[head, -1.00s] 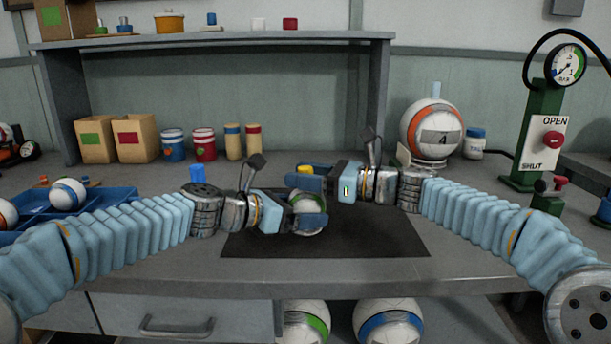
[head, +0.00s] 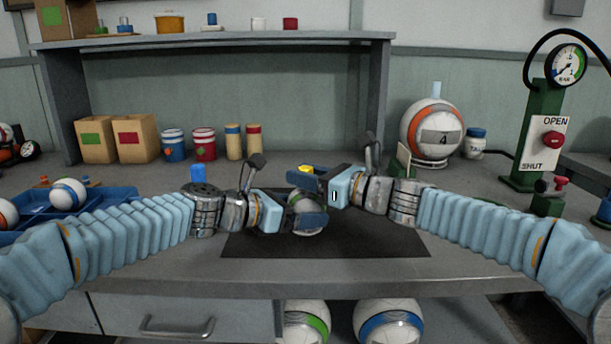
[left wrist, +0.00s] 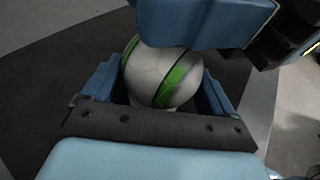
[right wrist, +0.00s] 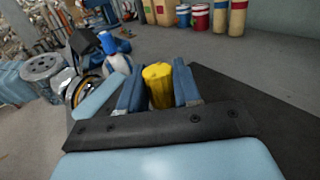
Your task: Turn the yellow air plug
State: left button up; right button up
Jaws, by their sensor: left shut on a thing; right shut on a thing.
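The yellow air plug (right wrist: 158,84) stands between the two blue fingers of my right gripper (right wrist: 158,88), which is shut on it. In the head view only its yellow top (head: 306,169) shows above the blue fingers of the right gripper (head: 305,176). The white ball with a green stripe (left wrist: 160,75) is held between the blue fingers of my left gripper (left wrist: 163,92), just below the right gripper. In the head view the ball (head: 306,203) is partly hidden by both grippers' fingers.
A black mat (head: 375,240) lies under the grippers on the grey bench. A blue tray (head: 110,198) with balls is at the left. A green stand (head: 540,130) with gauge and OPEN/SHUT sign is at the right. Ball number 4 (head: 425,118) sits behind the right arm.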

jog(key=o, duration=1)
jog(key=shift+c, duration=0.2)
jog(key=v, duration=1.2)
pick_arm(q)
jog(key=o, duration=0.6)
